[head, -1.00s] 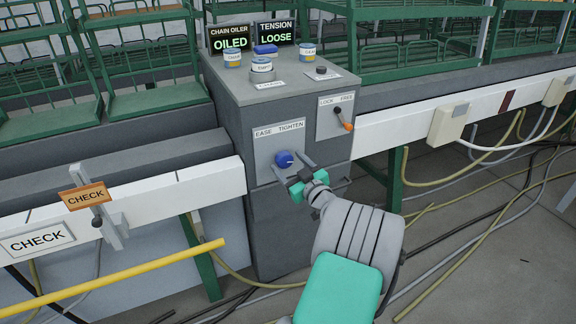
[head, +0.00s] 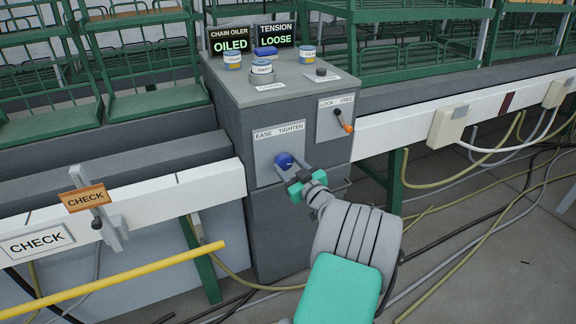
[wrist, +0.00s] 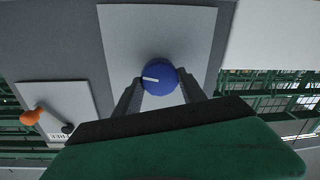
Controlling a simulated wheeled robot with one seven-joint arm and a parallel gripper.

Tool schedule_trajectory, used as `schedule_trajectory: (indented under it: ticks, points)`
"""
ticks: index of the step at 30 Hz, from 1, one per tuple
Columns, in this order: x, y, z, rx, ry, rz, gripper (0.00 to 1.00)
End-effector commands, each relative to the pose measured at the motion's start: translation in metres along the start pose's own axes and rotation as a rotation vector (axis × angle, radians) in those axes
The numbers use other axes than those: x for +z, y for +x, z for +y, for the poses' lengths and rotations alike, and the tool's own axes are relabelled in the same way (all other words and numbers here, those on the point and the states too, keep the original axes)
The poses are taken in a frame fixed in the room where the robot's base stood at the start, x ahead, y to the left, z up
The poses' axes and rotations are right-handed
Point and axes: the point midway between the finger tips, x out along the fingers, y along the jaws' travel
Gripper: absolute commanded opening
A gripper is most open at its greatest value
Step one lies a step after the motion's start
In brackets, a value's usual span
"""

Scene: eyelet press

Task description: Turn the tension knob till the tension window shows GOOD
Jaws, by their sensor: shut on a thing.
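The blue tension knob (head: 284,161) sits on a pale plate under the label EASE TIGHTEN (head: 279,130) on the front of the grey cabinet. It also shows in the wrist view (wrist: 160,78), with a white mark pointing to the left. My gripper (head: 292,170) is shut on the knob, one finger on each side of it. The tension window (head: 276,33) on top of the cabinet reads LOOSE in green.
The LOCK FREE lever (head: 343,121), with an orange tip, is right of the knob. The chain oiler window (head: 230,39) reads OILED. Small tins (head: 262,67) stand on the cabinet top. A yellow bar (head: 120,277) crosses the lower left.

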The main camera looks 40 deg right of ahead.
Motion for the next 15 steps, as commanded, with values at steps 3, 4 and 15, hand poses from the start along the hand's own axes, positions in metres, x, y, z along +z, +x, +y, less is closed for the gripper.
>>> schedule_trajectory:
  ticks: [3, 4, 15]
  points:
    - [0.0001, 0.0, 0.0, 0.0, 0.0, 0.0, 0.08]
    - [0.0001, 0.0, -0.0001, 0.0, 0.001, 0.0, 0.08]
    - [0.0015, 0.0001, 0.0001, 0.001, 0.096, 0.006, 0.08]
